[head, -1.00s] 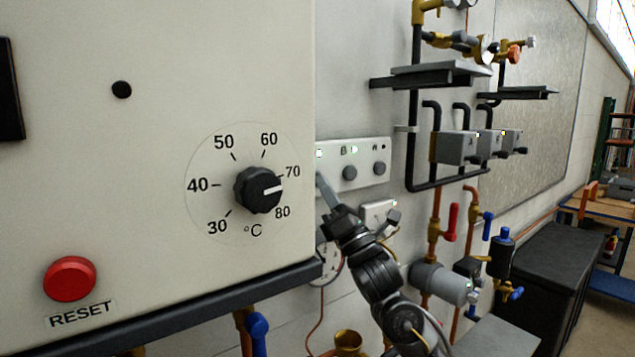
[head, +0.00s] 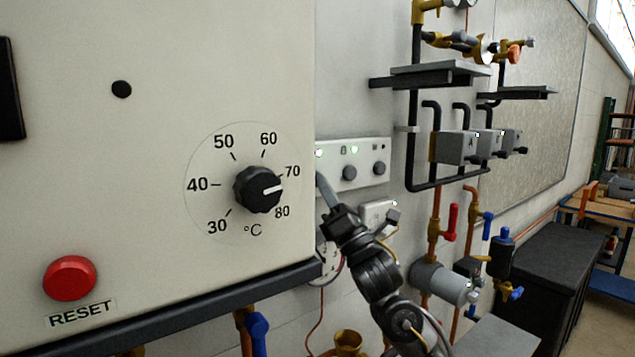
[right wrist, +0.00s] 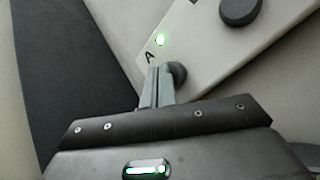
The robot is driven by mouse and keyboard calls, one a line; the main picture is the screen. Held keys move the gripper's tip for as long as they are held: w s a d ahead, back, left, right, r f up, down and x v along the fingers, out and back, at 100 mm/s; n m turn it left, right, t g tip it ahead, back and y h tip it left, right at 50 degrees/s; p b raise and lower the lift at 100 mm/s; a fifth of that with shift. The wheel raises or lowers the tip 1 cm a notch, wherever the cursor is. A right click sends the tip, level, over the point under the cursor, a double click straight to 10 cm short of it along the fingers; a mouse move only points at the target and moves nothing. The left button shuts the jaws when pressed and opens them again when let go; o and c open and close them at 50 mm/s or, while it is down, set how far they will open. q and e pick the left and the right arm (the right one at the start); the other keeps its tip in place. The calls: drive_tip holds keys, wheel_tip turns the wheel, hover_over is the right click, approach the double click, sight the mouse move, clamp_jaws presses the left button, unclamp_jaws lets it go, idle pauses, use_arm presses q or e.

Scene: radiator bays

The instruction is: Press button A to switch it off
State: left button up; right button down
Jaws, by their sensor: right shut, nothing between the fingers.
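Button A (right wrist: 178,73) is a dark round button on a white panel, beside the letter A. The green light (right wrist: 161,39) by it is lit. My right gripper (right wrist: 157,72) is shut and empty. In the right wrist view its fingertips overlap the left edge of button A; I cannot tell whether they touch it. In the head view the right gripper (head: 321,178) reaches up to the left end of the panel (head: 365,151), close to the cabinet's edge. Button A is hidden there. My left gripper is out of view.
The large boiler cabinet (head: 150,130) with a dial (head: 258,189) and red reset button (head: 70,278) fills the left. Another dark button (head: 349,173) sits along the panel. Pipes and valves (head: 450,222) stand to the right.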

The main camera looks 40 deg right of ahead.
drive_tip(key=shift+w, duration=0.35)
drive_tip(key=shift+s, duration=0.45)
drive_tip(key=s+b, duration=0.1)
drive_tip(key=s, duration=0.4)
drive_tip(key=shift+s+a, duration=0.1)
drive_tip(key=shift+s, duration=0.3)
